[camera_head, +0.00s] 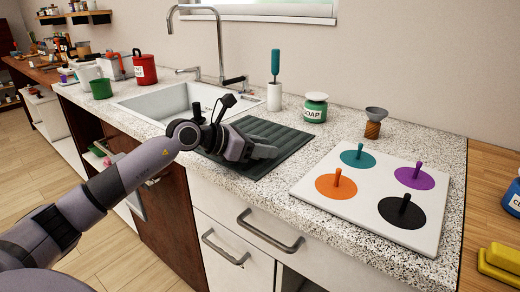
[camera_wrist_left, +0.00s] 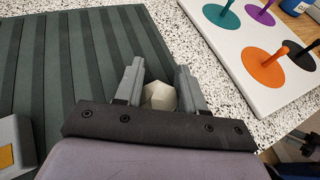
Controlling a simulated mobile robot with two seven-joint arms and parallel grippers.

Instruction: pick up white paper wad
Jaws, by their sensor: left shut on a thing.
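The white paper wad (camera_wrist_left: 159,97) shows in the left wrist view as a small off-white, faceted lump between the two fingers of my left gripper (camera_wrist_left: 158,78). The gripper is shut on it, with a finger on each side. The gripper's base hides the wad's near part. In the head view my left gripper (camera_head: 268,149) is over the dark green ribbed mat (camera_head: 291,136), near its right part, and the wad cannot be made out there. I cannot tell whether the wad touches the surface below. My right gripper is not in view.
A white board (camera_head: 371,205) with several coloured discs and pegs lies right of the mat. A green soap jar (camera_head: 315,108), a brush in a white holder (camera_head: 274,96) and a brown pot with a grey funnel (camera_head: 373,127) stand behind. The sink (camera_head: 180,101) is left.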

